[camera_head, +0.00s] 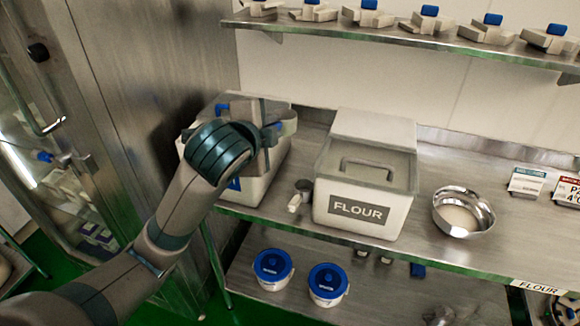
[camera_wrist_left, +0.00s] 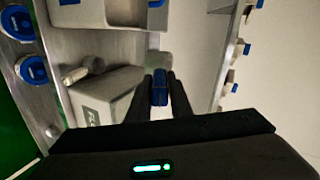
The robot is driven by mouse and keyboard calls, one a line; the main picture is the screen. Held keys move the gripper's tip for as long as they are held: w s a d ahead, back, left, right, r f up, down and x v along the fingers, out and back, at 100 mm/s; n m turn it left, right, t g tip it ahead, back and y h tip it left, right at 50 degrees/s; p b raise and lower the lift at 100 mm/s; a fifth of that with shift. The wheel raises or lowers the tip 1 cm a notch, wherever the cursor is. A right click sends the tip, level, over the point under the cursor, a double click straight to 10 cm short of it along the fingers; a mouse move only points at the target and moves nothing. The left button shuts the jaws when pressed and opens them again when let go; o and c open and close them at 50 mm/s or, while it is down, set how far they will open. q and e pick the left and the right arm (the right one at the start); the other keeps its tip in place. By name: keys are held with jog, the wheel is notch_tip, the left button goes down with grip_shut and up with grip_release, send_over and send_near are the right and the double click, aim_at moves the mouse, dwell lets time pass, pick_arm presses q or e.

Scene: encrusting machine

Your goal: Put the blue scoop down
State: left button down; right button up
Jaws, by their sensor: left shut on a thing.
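My left gripper (camera_head: 272,132) is above the shelf, over the right side of the white bin with a blue label (camera_head: 257,183). In the left wrist view its two dark fingers (camera_wrist_left: 160,95) are shut on the blue scoop (camera_wrist_left: 160,88), whose blue handle shows between them. A bit of blue (camera_head: 277,127) shows beside the gripper in the head view. My right gripper is not in view.
The FLOUR bin (camera_head: 325,200) stands to the right, with a small grey and white object (camera_head: 297,198) beside it. A metal bowl (camera_head: 463,222) is further right. An upper shelf (camera_head: 400,32) holds several blue-topped items. Two blue-lidded tubs (camera_head: 272,267) (camera_head: 327,283) stand below.

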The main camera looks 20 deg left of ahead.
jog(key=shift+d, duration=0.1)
pick_arm(q)
jog(key=w+a+r, duration=0.2)
jog(key=w+r, duration=0.1)
jog(key=w, duration=1.2)
jog(key=shift+w+b, duration=0.3)
jog(key=shift+w, duration=0.05)
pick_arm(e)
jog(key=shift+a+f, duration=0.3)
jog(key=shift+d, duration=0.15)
pick_arm(q)
jog(key=shift+f, duration=0.2)
